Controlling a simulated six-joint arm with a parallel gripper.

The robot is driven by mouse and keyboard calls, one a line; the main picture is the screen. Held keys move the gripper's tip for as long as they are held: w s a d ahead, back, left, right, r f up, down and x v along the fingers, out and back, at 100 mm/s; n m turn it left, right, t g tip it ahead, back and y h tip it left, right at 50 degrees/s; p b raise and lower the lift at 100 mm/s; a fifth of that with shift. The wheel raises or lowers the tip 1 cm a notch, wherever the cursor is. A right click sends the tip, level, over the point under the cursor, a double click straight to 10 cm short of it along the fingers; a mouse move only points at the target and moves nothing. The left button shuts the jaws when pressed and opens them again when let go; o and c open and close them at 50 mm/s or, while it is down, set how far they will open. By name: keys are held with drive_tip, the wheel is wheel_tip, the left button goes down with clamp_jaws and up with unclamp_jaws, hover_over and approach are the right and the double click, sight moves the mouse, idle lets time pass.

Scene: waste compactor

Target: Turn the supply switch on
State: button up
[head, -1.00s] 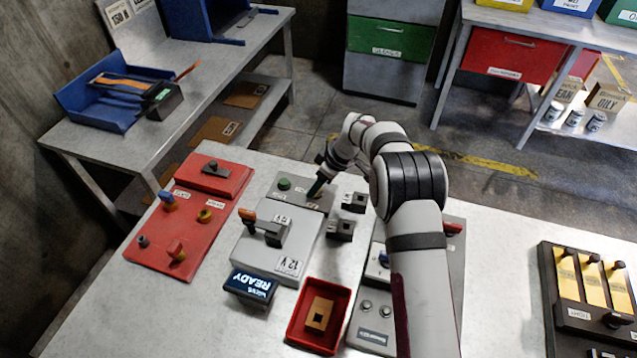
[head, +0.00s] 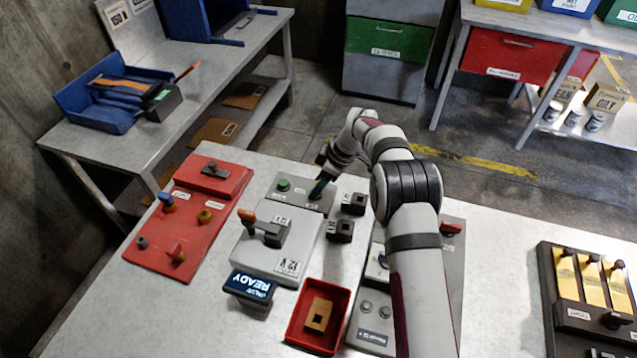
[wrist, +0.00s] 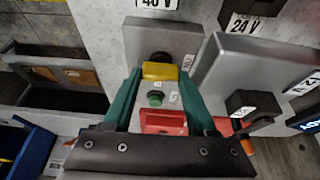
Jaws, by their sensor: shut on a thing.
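The supply switch appears as a yellow handle (wrist: 160,71) on a dark round base (wrist: 160,57), on a grey panel (wrist: 190,38). In the head view the same panel (head: 291,200) lies near the table's far edge, and my gripper hides most of the switch. My gripper (wrist: 160,76) has its green fingers on either side of the yellow handle and is shut on it. It also shows in the head view (head: 318,189), reaching down to the panel. A green button (head: 284,184) is beside the switch. The small labels are unreadable.
A grey 12 V box (head: 262,262) with an orange-tipped lever (head: 265,226) stands just in front. Black blocks (head: 353,203) are close on the right, a red panel (head: 190,228) on the left. A display (head: 251,284) reads READY; a red tray (head: 300,335) is nearer.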

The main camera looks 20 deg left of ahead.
drive_tip(key=o, duration=1.4)
drive_tip(key=shift+c, duration=0.2)
drive_tip(key=v, duration=1.5)
drive_tip(key=shift+r, duration=0.35)
drive_tip(key=shift+d, duration=0.1)
